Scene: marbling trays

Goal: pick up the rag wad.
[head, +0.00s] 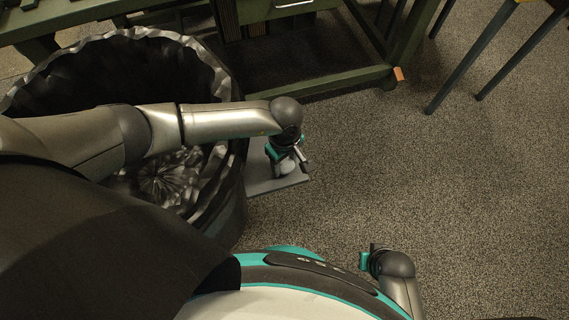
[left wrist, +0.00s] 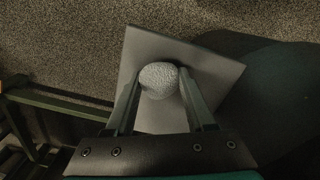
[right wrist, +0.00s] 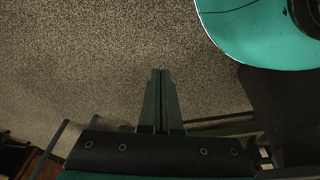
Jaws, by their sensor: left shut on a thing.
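The rag wad (left wrist: 158,80) is a pale, rounded, rough-textured lump. In the left wrist view it sits between the two fingers of my left gripper (left wrist: 160,88), which is shut on it. Behind it is a flat grey board (left wrist: 150,48). In the head view the wad (head: 287,166) shows small below my left gripper (head: 286,158), over the grey board (head: 290,183). I cannot tell whether the wad still touches the board. My right gripper (right wrist: 161,75) is shut, its fingers together, with nothing between them.
A large bin with a dark crinkled liner (head: 165,185) stands to the left, under my left arm. A green-framed bench (head: 330,80) is at the back, with dark table legs (head: 470,60) at the upper right. The speckled carpet (head: 450,180) on the right is clear.

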